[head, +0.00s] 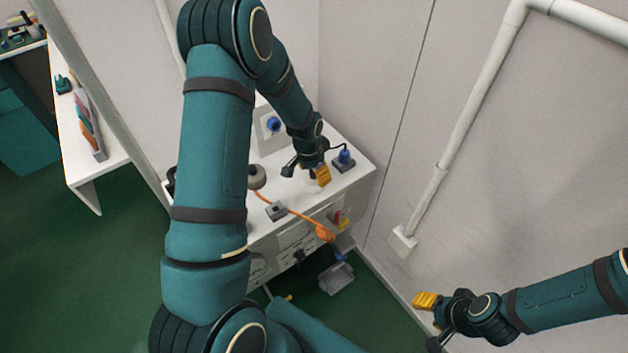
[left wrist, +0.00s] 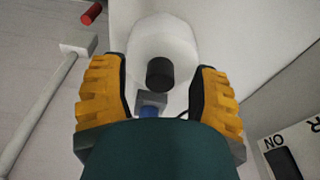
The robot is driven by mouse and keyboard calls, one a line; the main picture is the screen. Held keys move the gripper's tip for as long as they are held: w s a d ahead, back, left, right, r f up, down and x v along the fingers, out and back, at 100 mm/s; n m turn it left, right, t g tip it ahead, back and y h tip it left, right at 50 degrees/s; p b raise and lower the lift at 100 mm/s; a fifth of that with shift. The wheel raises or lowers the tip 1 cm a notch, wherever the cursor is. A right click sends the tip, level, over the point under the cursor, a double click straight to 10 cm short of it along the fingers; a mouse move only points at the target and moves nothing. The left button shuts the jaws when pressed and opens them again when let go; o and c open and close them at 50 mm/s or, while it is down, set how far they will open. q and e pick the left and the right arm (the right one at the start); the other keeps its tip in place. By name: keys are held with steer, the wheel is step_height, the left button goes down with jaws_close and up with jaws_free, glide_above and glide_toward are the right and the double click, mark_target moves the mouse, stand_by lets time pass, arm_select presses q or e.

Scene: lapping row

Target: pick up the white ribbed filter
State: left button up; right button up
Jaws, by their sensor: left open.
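A pale white rounded body (left wrist: 160,38), which looks like the filter, shows in the left wrist view between and beyond my left fingertips. A dark round knob or end (left wrist: 160,74) sits in front of it. Ribs cannot be made out. My left gripper (left wrist: 163,88) is open, a yellow finger on each side of the white body, with no clear contact. In the head view my left gripper (head: 319,175) is over the right end of the white bench (head: 358,177), and I cannot make out the filter there. My right gripper (head: 428,302) is away from the bench at lower right.
A blue-topped grey piece (head: 343,160) stands close beside my left gripper. A grey bin (head: 336,279) is on the floor. A white pipe (head: 470,115) runs along the right wall.

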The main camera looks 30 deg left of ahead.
arm_select(q)
jaws_close()
